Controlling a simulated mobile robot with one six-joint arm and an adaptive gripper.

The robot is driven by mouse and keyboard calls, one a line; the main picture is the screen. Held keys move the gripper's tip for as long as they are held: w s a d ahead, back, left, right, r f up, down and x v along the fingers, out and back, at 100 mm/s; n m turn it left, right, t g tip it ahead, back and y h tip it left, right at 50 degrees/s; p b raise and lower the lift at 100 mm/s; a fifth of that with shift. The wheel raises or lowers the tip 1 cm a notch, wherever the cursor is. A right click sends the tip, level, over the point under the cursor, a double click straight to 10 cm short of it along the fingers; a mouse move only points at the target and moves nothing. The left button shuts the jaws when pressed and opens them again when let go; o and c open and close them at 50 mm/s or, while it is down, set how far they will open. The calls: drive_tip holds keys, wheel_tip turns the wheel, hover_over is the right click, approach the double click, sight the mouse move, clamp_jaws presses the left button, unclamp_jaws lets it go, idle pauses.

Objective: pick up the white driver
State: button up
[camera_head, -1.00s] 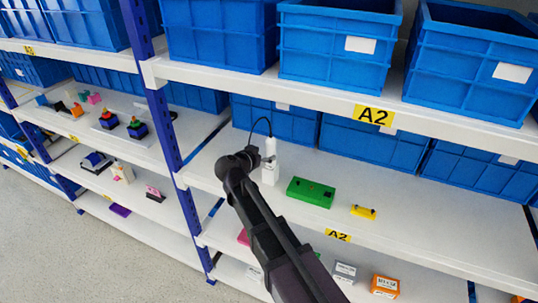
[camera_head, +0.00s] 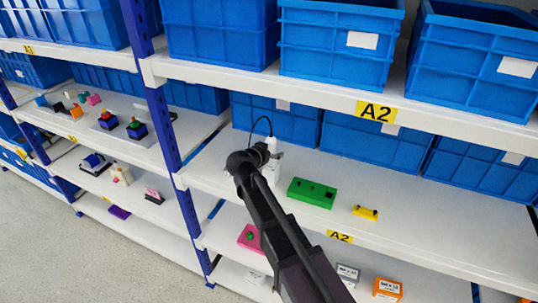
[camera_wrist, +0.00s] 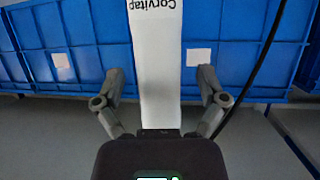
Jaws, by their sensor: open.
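The white driver (camera_head: 271,146) stands upright on the middle shelf, with a black cable looping from its top. In the wrist view the white driver (camera_wrist: 157,55) shows large, with upside-down lettering on it. My gripper (camera_wrist: 161,78) is open, with one finger on each side of the driver and gaps showing on both sides. In the head view my gripper (camera_head: 262,158) is at the driver's left and partly covers it. The driver's lower end is hidden in the wrist view.
A green block (camera_head: 312,193) and a yellow piece (camera_head: 365,212) lie to the right on the same shelf. Blue bins (camera_head: 368,143) stand behind, and the upper shelf beam (camera_head: 300,90) runs above. The black cable (camera_wrist: 262,55) hangs right of the gripper in the wrist view.

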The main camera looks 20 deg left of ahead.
clamp_jaws()
idle(0.3)
drive_tip(key=shift+r, duration=0.2)
wheel_tip(320, 180, up, 10)
drive_tip(key=p, duration=1)
drive_tip(key=shift+f, duration=0.2)
idle(0.5)
